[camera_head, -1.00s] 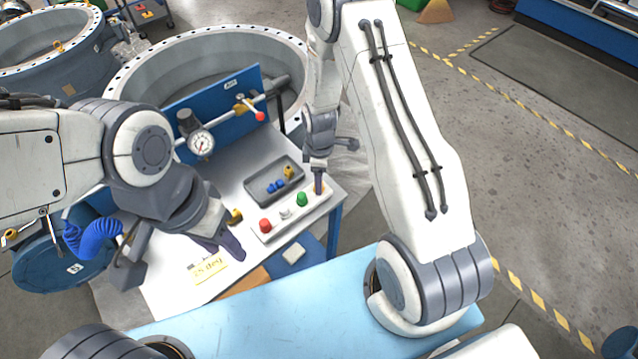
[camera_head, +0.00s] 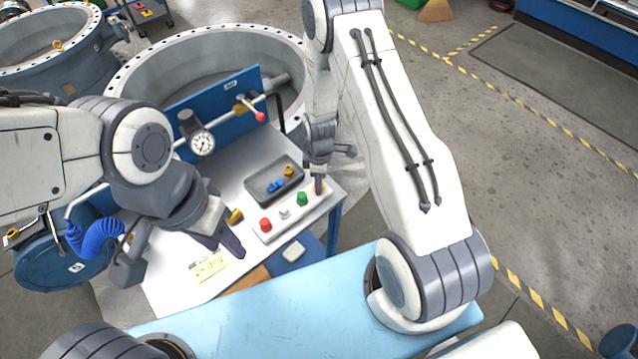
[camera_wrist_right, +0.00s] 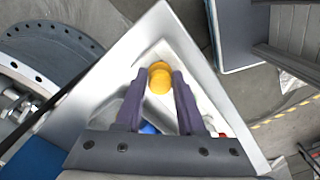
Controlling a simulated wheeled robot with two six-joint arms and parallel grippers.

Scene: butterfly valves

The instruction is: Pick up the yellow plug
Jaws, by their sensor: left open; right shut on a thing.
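The yellow plug (camera_wrist_right: 160,80) is between the fingertips of my right gripper (camera_wrist_right: 158,80) in the right wrist view, and the gripper is shut on it. In the head view my right gripper (camera_head: 319,186) is at the right end of a white strip (camera_head: 270,232), and its fingers mostly hide the plug. I cannot tell whether the plug is still seated in the strip. On the strip stand a red plug (camera_head: 265,224), a white plug (camera_head: 284,212) and a green plug (camera_head: 302,199). My left gripper (camera_head: 226,246) is open over the table, left of the strip.
A grey tray (camera_head: 254,193) behind the strip holds small blue and brass-yellow parts. Another yellow piece (camera_head: 236,215) lies near my left gripper. A blue panel (camera_head: 222,98) with a gauge (camera_head: 202,143) and a red-tipped lever (camera_head: 252,110) stands behind. A yellow note (camera_head: 210,268) lies in front.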

